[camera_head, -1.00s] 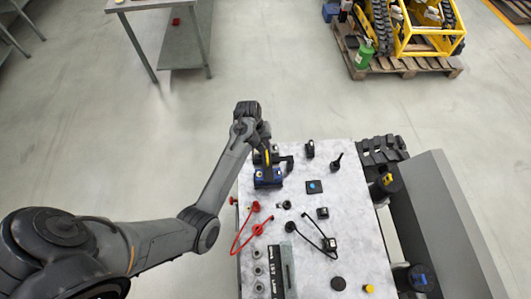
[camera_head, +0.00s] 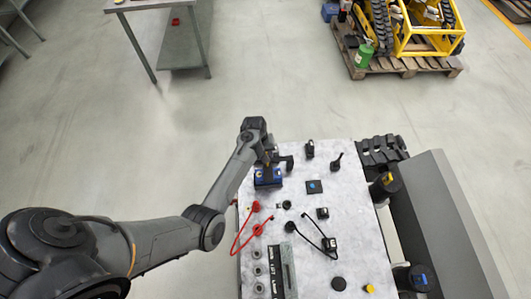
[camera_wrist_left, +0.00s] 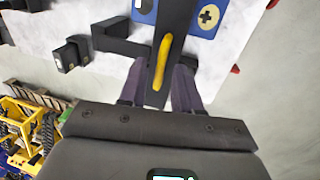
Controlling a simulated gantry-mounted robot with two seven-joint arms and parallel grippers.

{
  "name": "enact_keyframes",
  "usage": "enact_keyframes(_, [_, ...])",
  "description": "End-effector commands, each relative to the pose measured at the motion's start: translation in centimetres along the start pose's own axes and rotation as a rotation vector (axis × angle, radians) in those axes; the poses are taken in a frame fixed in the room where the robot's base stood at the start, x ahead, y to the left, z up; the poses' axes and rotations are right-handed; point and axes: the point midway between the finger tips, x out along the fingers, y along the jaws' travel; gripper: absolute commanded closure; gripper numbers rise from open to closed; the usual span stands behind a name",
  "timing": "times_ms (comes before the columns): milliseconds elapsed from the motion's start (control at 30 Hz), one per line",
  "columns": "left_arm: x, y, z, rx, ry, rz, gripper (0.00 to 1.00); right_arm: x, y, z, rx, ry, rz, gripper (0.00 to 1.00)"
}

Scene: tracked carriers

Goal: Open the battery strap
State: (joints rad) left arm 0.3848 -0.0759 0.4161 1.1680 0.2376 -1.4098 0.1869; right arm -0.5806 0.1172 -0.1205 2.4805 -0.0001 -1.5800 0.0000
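The blue battery (camera_head: 267,179) sits at the far left of the light worktable; part of it shows at the top of the left wrist view (camera_wrist_left: 211,15). A dark strap (camera_wrist_left: 178,18) with a yellow handle (camera_wrist_left: 161,62) runs across it toward my gripper. My left gripper (camera_wrist_left: 160,75) is at the strap, its two fingers on either side of the strap's dark end. The strap covers the gap between the fingers, so I cannot tell whether they press on it. In the head view the wrist hides most of this spot. My right gripper is not in view.
The worktable (camera_head: 345,235) carries red leads (camera_head: 240,238), a black lead (camera_head: 312,236), a black square with a blue dot (camera_head: 314,187) and several small dark parts. A grey block (camera_head: 455,225) stands right of the table. Open floor lies behind and left.

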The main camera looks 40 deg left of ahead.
Motion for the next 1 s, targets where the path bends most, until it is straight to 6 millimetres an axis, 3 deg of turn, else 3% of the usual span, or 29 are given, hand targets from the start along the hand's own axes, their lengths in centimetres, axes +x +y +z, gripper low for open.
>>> enact_keyframes(33, [-0.01,-0.01,0.0,0.0,0.0,0.0,0.76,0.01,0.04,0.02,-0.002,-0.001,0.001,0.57])
enact_keyframes(200, [-0.01,-0.01,0.0,0.0,0.0,0.0,1.0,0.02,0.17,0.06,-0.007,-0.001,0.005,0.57])
enact_keyframes(1000, [-0.03,0.0,0.0,0.0,0.0,0.0,1.0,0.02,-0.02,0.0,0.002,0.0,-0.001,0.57])
